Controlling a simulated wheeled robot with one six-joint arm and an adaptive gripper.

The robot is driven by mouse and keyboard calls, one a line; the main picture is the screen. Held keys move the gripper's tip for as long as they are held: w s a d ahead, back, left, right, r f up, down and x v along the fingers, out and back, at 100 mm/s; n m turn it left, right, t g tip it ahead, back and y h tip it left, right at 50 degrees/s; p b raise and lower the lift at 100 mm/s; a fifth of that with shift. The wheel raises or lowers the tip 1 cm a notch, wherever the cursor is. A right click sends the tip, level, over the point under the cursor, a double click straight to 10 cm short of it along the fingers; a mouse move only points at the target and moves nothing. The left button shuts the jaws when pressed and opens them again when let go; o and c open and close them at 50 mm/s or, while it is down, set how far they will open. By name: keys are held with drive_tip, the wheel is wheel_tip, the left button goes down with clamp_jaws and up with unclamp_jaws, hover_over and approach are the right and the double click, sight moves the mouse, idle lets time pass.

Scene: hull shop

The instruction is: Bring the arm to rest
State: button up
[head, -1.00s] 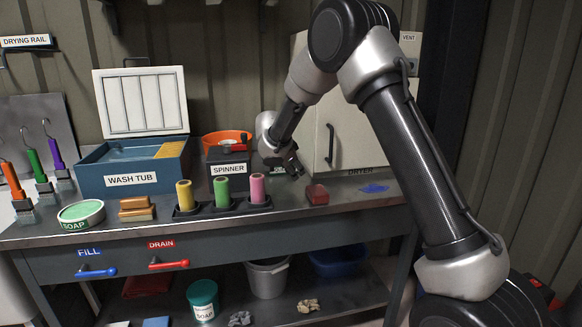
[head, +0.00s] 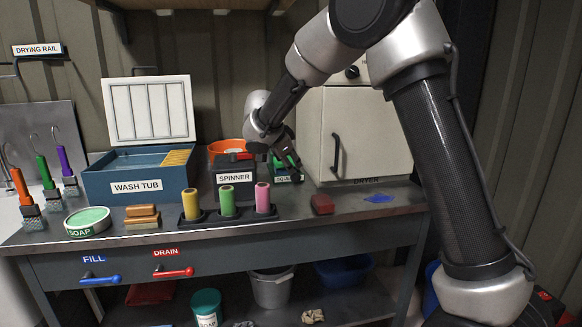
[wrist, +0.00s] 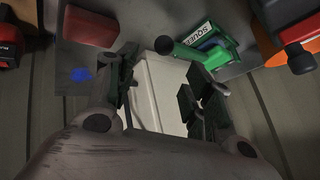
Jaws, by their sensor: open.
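My gripper (head: 291,172) is open and empty. It hangs above the back of the bench (head: 345,212), between the spinner (head: 232,188) and the white dryer (head: 365,135). In the wrist view its two fingers (wrist: 160,92) stand apart, with the pale dryer front showing between them. A green tool labelled like a squeegee (wrist: 208,47) lies beyond the right finger in the wrist view; in the head view it is partly hidden behind my gripper.
A red block (head: 322,204) and a blue patch (head: 378,198) lie on the bench at right. Yellow, green and pink rollers (head: 263,199) stand in a black rack. The wash tub (head: 140,180) has its lid up. Brushes with orange, green and purple handles (head: 42,170) stand at left.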

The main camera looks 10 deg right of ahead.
drive_tip(key=shift+s+r, duration=0.1)
drive_tip(key=shift+r, duration=0.05)
drive_tip(key=shift+a, duration=0.1)
drive_tip(key=s+d+f+n+g, duration=0.2)
drive_tip(key=s+d+f+n, duration=0.15)
drive_tip(key=s+n, duration=0.35)
drive_tip(key=s+d+r+n+y, duration=0.1)
drive_tip(key=s+d, duration=0.4)
drive_tip(key=s, duration=0.7)
drive_tip(key=s+d+r+n+y, duration=0.2)
drive_tip(key=s+d+r+n, duration=0.1)
drive_tip(key=s, duration=0.9)
drive_tip(key=s+d+r+n+y, duration=0.1)
drive_tip(key=s+d+r+n, duration=0.2)
drive_tip(key=s+d, duration=0.4)
drive_tip(key=s+r, duration=0.1)
drive_tip(key=s, duration=0.4)
drive_tip(key=shift+s+d+y, duration=0.15)
drive_tip(key=shift+d+y, duration=0.15)
drive_tip(key=shift+y, duration=0.1)
